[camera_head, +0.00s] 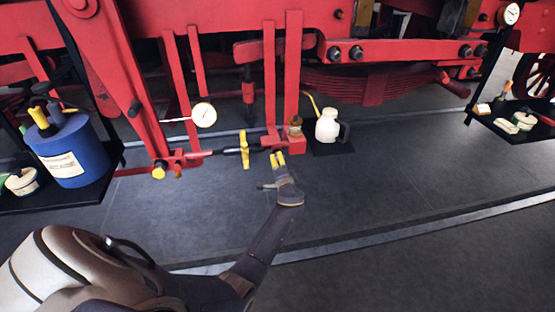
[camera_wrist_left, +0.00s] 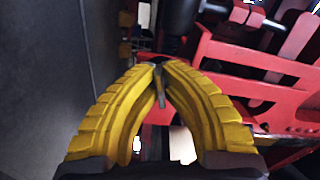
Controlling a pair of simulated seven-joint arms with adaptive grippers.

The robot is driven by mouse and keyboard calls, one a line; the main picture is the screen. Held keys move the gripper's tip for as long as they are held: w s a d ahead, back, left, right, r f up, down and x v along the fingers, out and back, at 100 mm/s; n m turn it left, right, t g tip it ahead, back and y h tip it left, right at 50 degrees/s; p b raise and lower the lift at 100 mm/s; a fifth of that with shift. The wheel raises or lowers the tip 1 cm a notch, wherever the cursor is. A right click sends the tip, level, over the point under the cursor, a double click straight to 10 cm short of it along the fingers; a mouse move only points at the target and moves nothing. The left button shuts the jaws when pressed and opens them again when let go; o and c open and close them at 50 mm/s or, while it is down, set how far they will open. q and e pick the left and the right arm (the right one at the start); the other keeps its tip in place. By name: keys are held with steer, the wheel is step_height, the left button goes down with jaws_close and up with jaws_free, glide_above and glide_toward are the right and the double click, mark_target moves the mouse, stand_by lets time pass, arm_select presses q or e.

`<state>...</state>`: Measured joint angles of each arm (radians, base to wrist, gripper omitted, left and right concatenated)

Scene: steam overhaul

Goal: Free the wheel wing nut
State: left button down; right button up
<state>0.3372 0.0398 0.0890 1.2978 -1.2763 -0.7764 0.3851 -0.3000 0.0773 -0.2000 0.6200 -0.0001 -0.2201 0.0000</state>
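A yellow wing-shaped piece (camera_head: 245,149), which looks like the wheel wing nut, stands upright on a horizontal dark rod below the red frame. My left gripper (camera_head: 278,159) is just right of it and apart from it, close to a red block. In the left wrist view the yellow fingers of my left gripper (camera_wrist_left: 157,68) converge at their tips. A thin grey and brownish piece (camera_wrist_left: 160,90) shows between the tips and points back toward the palm; what it belongs to is unclear. The yellow wing piece cannot be made out in the wrist view. My right gripper is not in view.
Red frame bars (camera_head: 291,70) rise behind the gripper. A round dial (camera_head: 204,114) is at the left. A white oil can (camera_head: 328,126) stands at the right. A blue drum (camera_head: 66,150) stands on a dark shelf. The grey floor (camera_head: 400,195) is clear.

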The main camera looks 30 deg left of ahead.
arm_select(q)
steer(key=shift+a+n, duration=0.1)
steer(key=shift+n, duration=0.3)
steer(key=c, duration=1.6)
jaws_free()
steer(key=shift+o, duration=0.2)
steer(key=v, duration=1.2)
